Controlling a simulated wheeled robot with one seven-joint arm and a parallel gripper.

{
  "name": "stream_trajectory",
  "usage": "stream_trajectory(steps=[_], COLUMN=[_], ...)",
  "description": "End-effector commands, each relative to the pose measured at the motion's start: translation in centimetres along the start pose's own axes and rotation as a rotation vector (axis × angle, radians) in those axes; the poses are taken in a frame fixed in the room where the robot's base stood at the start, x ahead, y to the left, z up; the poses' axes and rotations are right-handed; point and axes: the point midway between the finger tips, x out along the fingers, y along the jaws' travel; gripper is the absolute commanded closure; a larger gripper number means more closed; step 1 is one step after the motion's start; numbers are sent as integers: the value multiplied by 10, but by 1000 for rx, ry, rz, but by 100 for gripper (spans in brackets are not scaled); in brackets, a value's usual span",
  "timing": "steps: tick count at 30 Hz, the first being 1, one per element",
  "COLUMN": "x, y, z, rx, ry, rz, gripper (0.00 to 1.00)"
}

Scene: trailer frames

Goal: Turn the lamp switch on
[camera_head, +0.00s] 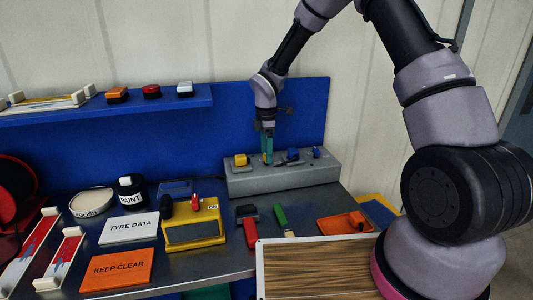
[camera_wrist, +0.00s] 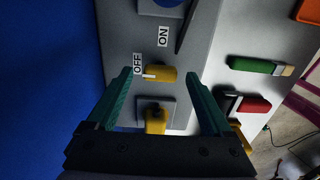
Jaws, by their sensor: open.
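A grey switch box (camera_head: 285,178) stands at the back of the bench against the blue panel. In the wrist view, a yellow knob (camera_wrist: 161,74) with a white line sits on the box (camera_wrist: 120,30). Its line end is beside the OFF label (camera_wrist: 138,63); the ON label (camera_wrist: 163,35) is farther up. My gripper (camera_head: 267,150) is open, pointing down over the box. In the wrist view, my gripper's (camera_wrist: 158,76) teal fingertips are on either side of the knob; I cannot tell whether they touch it. No label here reads lamp.
Another yellow switch (camera_head: 240,160) and a blue one (camera_head: 293,155) flank my gripper on the box. A yellow box (camera_head: 195,233) marked ON, a red block (camera_head: 250,232) and a green-handled tool (camera_head: 281,217) lie in front. A blue shelf (camera_head: 60,111) is at left.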

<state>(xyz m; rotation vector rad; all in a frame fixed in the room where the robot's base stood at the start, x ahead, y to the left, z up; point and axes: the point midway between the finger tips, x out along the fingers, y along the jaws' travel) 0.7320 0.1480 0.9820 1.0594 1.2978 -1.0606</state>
Motion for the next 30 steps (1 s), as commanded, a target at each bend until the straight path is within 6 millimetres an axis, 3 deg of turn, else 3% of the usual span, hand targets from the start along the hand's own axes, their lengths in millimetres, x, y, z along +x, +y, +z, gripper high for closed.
stream_trajectory(steps=[11,12,18,19,30], x=[8,8,8,8,8], y=[0,0,0,0,0], z=[0,0,0,0,-1], rx=[1,1,1,1,67], ry=[0,0,0,0,1], rz=[1,1,1,1,1], gripper=[15,19,95,100,100])
